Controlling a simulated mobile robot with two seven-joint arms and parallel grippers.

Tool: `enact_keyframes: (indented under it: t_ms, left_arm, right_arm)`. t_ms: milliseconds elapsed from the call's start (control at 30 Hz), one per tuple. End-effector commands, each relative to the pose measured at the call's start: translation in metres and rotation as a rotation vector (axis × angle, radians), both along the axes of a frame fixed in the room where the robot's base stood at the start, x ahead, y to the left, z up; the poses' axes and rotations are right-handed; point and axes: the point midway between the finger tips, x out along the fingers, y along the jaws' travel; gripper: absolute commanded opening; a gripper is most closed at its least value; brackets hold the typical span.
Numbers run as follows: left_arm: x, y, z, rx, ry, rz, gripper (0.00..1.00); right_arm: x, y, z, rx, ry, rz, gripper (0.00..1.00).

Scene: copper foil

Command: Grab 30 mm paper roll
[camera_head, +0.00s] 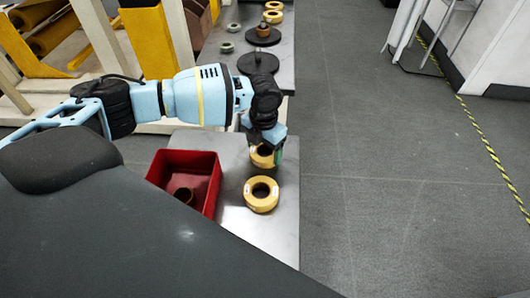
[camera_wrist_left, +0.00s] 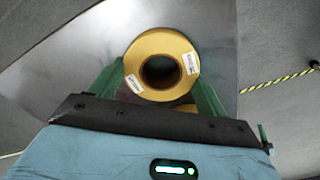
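My left gripper (camera_head: 266,152) points down at a yellow-tan paper roll (camera_head: 261,157) near the right part of the grey table. The gripper hides part of this roll. In the left wrist view, the green fingers (camera_wrist_left: 160,85) stand wide apart on either side of a labelled yellow roll (camera_wrist_left: 145,47) with a dark hole. Whether they press on it is unclear. A second yellow roll (camera_head: 261,205) lies flat on the table, just nearer than the gripper and apart from it. My right gripper is not in view.
The grey table (camera_head: 284,222) has bare surface around the near roll. A farther table carries black discs (camera_head: 258,63) and more rolls (camera_head: 273,17). Open floor lies right.

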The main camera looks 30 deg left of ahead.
Motion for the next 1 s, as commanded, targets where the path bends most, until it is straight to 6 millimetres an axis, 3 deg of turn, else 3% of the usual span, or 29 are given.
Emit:
enact_keyframes:
  t_ms: [100, 467, 733, 1000]
  left_arm:
    - [0.0, 0.0, 0.0, 0.0, -0.001, 0.0, 0.51]
    - [0.001, 0.0, 0.006, 0.0, -0.002, 0.0, 0.51]
    - [0.001, 0.0, 0.038, -0.002, -0.004, -0.001, 0.51]
    - [-0.01, -0.066, 0.04, -0.004, 0.0, -0.008, 0.51]
  right_arm:
    - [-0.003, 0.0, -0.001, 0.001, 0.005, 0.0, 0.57]
    - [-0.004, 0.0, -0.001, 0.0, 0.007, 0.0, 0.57]
    - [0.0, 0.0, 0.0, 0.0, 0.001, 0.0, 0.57]
    - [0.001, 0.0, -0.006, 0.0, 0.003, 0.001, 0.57]
